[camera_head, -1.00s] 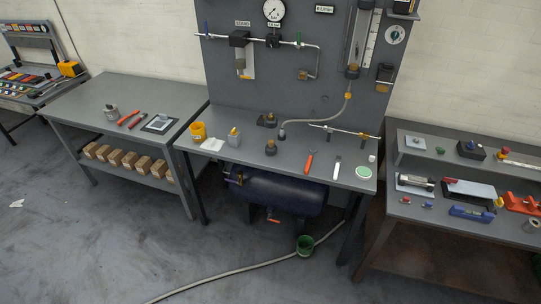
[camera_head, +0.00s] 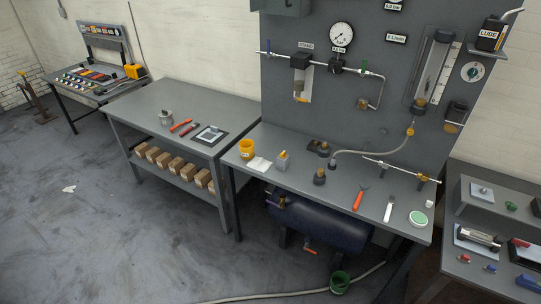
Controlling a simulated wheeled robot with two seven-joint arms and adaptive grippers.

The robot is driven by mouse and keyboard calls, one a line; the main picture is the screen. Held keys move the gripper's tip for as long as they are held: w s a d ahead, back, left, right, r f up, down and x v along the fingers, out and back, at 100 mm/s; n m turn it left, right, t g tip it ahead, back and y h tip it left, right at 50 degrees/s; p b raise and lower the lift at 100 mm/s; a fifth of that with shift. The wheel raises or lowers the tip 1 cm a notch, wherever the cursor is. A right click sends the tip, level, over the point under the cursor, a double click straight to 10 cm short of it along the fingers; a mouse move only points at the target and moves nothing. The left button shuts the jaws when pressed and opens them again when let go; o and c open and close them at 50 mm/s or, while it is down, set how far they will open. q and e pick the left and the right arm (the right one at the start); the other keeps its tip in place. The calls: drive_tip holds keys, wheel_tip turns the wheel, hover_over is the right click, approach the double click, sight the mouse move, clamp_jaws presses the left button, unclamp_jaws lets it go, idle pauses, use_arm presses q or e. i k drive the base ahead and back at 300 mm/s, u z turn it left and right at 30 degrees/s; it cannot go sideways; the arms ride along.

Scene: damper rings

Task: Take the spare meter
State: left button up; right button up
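I cannot tell which object is the spare meter. A round white dial gauge (camera_head: 341,37) is mounted on the grey panel, above a pipe. A tall clear tube meter with a scale (camera_head: 432,70) is fixed upright on the panel, right of the gauge. A dark-bordered square with a small pale item (camera_head: 210,135) lies on the left bench. On the middle bench stand a small grey block with a yellow top (camera_head: 283,159) and dark fittings (camera_head: 319,176). Neither of my grippers is in view.
The left bench (camera_head: 180,92) also holds a metal can (camera_head: 166,117) and red-handled tools (camera_head: 184,127). The middle bench has a yellow cup (camera_head: 247,149), a screwdriver (camera_head: 358,200) and a hose. A dark blue tank (camera_head: 318,222) and green bucket (camera_head: 339,282) are below. Left floor is mostly clear.

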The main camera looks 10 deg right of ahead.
sight(320, 178)
drive_tip(key=u, duration=0.45)
drive_tip(key=i, duration=1.35)
drive_tip(key=z, duration=0.85)
drive_tip(key=i, duration=0.55)
drive_tip(key=z, duration=0.6)
